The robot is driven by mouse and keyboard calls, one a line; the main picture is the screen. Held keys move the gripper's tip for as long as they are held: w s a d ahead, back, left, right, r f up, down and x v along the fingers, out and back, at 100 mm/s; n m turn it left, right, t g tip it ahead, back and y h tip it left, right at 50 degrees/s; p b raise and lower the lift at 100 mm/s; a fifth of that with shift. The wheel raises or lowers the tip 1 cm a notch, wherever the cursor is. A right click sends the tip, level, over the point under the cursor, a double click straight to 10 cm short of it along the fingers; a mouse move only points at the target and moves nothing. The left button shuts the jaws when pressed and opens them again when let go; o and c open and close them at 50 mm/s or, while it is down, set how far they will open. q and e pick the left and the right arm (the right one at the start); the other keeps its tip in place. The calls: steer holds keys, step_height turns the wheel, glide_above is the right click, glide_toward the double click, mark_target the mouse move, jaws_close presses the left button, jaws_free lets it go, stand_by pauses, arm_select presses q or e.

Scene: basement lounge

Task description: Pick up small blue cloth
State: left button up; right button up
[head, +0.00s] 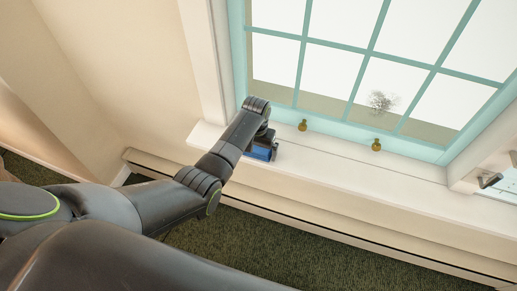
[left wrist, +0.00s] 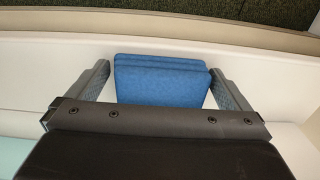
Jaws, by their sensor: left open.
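The small blue cloth (left wrist: 160,82) is a folded stack of blue layers on the white window sill. In the left wrist view it lies between the two fingers of my left gripper (left wrist: 160,84). The fingers are spread, one on each side of the cloth, with a small gap on the left and the right finger very close to its edge. In the head view my left gripper (head: 268,146) is at the sill, and part of the blue cloth (head: 259,153) shows beneath it. The rest of the cloth is hidden by my gripper. My right gripper is not seen.
The white sill (head: 330,168) runs along under a teal-framed window (head: 370,70). Two small brass-coloured knobs (head: 376,145) are on the lower window frame. Dark green carpet (head: 250,245) lies below. The sill to the right of the cloth is clear.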

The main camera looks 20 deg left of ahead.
mark_target(257, 149)
arm_select(q)
steer(key=c, duration=0.7)
step_height(257, 149, up, 10)
steer(key=shift+p, duration=0.55)
